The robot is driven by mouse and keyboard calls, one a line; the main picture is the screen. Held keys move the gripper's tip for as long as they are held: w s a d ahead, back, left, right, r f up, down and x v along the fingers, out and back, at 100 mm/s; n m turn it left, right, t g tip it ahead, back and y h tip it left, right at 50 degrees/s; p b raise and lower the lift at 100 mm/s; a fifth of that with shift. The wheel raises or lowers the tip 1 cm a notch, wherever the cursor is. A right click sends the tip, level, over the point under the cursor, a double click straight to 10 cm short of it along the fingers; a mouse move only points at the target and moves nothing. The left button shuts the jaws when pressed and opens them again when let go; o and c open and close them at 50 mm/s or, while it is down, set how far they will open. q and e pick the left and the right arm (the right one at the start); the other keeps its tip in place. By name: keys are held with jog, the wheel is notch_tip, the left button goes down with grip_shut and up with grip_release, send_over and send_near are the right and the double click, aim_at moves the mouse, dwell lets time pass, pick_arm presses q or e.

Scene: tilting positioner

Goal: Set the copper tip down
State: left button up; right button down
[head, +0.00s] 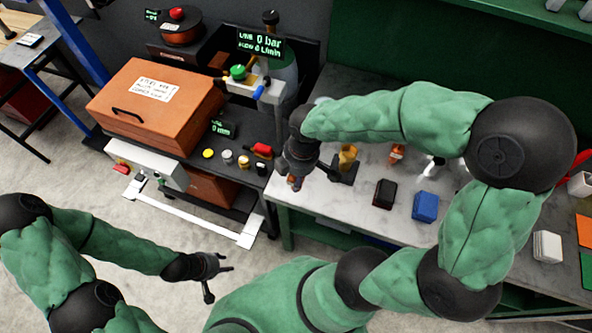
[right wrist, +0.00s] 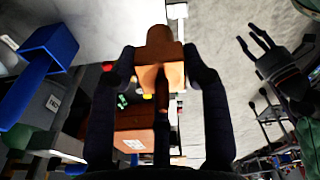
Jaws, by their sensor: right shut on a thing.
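The copper tip (right wrist: 163,48) is a stubby orange-brown piece between the fingertips of my right gripper (right wrist: 162,75) in the right wrist view. The right gripper is shut on it. In the head view the right gripper (head: 295,175) is over the left end of the grey bench (head: 335,212), with a small bit of the tip showing below it. Whether the tip touches the bench top cannot be told. My left gripper (head: 219,280) is open and empty above the floor, left of the bench. It also shows in the right wrist view (right wrist: 262,40).
A brass piece in a dark stand (head: 347,160) is just right of the right gripper. A small orange-and-white item (head: 397,153), a black block (head: 384,194) and a blue block (head: 425,207) stand farther right. An orange box (head: 155,103) sits on the dark cart at left.

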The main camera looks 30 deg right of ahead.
jog(key=shift+w+d+f+b, duration=0.4)
jog(key=shift+w+d+f, duration=0.55)
jog(key=shift+f, duration=0.75)
jog(key=shift+w+d+f+b, duration=0.5)
jog(key=shift+w+f, duration=0.8)
jog(key=shift+f, duration=0.4)
jog(key=shift+w+d+f+b, duration=0.35)
jog(key=shift+w+d+f, duration=0.6)
jog(key=shift+f, duration=0.75)
jog(key=shift+w+a, duration=0.1)
jog(key=shift+a, duration=0.05)
jog(key=shift+f, duration=0.15)
jog(key=c, duration=0.6)
grip_release()
jog(key=shift+r, duration=0.25)
notch_tip(320, 180, up, 12)
jog(key=s+p, duration=0.1)
jog(key=p, duration=0.1)
jog(key=shift+d+f+p, duration=0.15)
jog(key=shift+d+p, duration=0.2)
jog(key=shift+d, duration=0.1)
